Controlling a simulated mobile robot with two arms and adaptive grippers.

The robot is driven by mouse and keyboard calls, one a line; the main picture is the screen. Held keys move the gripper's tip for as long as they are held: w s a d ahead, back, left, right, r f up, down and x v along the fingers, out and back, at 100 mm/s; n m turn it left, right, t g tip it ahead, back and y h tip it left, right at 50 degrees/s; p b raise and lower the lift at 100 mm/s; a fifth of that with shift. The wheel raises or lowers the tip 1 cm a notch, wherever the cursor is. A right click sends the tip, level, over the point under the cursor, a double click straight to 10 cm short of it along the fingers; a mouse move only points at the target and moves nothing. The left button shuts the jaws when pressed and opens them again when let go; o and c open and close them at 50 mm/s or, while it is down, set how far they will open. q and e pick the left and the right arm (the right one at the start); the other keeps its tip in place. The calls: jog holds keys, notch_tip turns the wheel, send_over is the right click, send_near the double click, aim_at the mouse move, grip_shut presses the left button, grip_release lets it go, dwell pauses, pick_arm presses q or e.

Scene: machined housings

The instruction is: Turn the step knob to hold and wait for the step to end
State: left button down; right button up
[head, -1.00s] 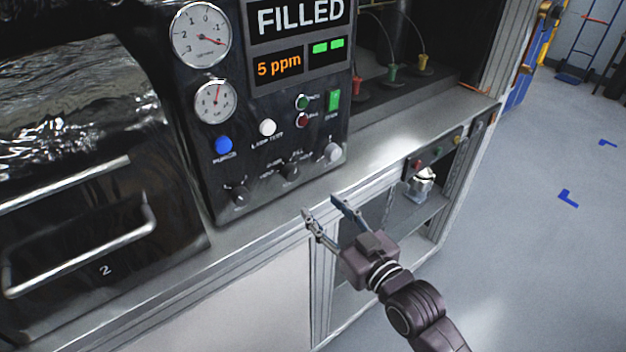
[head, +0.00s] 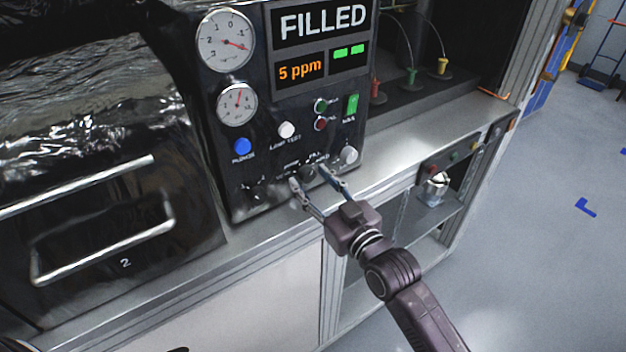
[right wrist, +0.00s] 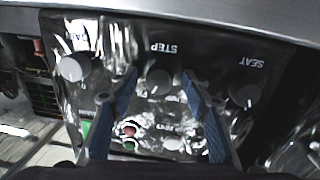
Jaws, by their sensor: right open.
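The step knob (head: 308,172) is the middle one of three knobs low on the black control panel. In the right wrist view the knob shows between the blue fingers, with gaps; I see no contact. The display (head: 322,22) reads FILLED. My left gripper is not clearly visible.
The seat knob (right wrist: 244,96) and a pale knob (head: 348,155) flank the step knob. Above are a blue button (head: 242,147), a white button (head: 286,130) and a lit green switch (head: 352,105). A chamber door with a handle (head: 105,262) is at left. The metal ledge (head: 420,140) is clear.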

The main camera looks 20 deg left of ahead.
jog(key=c, duration=1.2)
jog(key=shift+o, duration=0.2)
jog(key=shift+m, duration=0.3)
jog(key=shift+r+m+p, duration=0.15)
jog(key=shift+m+p, duration=0.4)
jog(key=shift+m, duration=0.05)
jog(key=shift+m+p, duration=0.5)
jog(key=shift+m, duration=0.7)
jog(key=shift+m+g+p, duration=0.3)
jog(key=shift+m+p, duration=0.35)
jog(key=shift+m, duration=1.55)
